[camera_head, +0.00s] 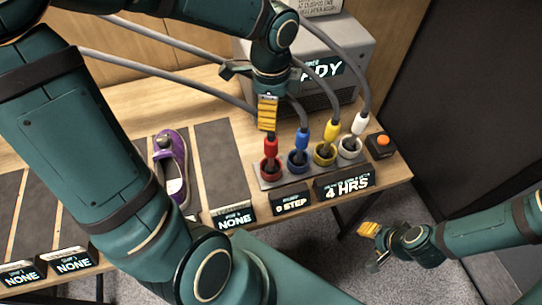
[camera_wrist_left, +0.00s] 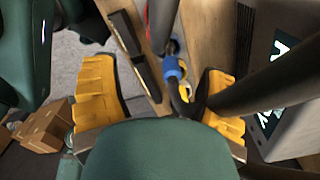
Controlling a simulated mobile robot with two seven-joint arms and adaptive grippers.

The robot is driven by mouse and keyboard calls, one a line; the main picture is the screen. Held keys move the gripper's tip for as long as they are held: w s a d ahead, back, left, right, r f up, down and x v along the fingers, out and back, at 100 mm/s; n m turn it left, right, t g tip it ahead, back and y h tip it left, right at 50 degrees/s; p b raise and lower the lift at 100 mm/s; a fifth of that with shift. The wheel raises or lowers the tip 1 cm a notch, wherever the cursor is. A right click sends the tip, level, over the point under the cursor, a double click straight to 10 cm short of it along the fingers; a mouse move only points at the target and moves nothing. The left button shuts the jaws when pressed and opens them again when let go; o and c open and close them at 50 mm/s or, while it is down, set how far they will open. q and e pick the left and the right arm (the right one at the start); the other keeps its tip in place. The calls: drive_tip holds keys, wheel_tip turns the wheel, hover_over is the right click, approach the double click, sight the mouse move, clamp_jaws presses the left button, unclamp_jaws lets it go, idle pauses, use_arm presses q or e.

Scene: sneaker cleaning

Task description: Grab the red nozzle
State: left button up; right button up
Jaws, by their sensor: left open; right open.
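The red nozzle (camera_head: 271,147) stands upright in the red-ringed socket at the left end of a row of nozzles. My left gripper (camera_head: 268,113) is just above it in the head view, with yellow finger pads pointing down. In the left wrist view, the left gripper (camera_wrist_left: 160,85) is open with its pads wide apart. The red nozzle (camera_wrist_left: 161,22) shows there partly at the top edge, and the blue nozzle (camera_wrist_left: 175,69) lies between the pads. I cannot tell whether anything is touched. My right gripper (camera_head: 371,232) is open and empty, low over the floor beyond the table edge.
Blue (camera_head: 302,139), yellow (camera_head: 330,133) and white (camera_head: 358,125) nozzles stand close to the right of the red one, with grey hoses running to them. A grey machine (camera_head: 359,50) stands behind. A purple shoe (camera_head: 172,165) lies left; an orange button (camera_head: 383,141) is right.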

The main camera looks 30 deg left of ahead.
sight(271, 144)
use_arm(q)
wheel_tip(271, 144, down, 7)
drive_tip(key=shift+r+b, duration=0.2)
drive_tip(key=shift+b, duration=0.4)
drive_tip(key=shift+s+d+f+b, duration=0.1)
drive_tip(key=shift+f+b, duration=0.7)
drive_tip(key=shift+f, duration=2.4)
drive_tip(key=shift+c, duration=0.3)
drive_tip(key=shift+r, duration=0.1)
clamp_jaws()
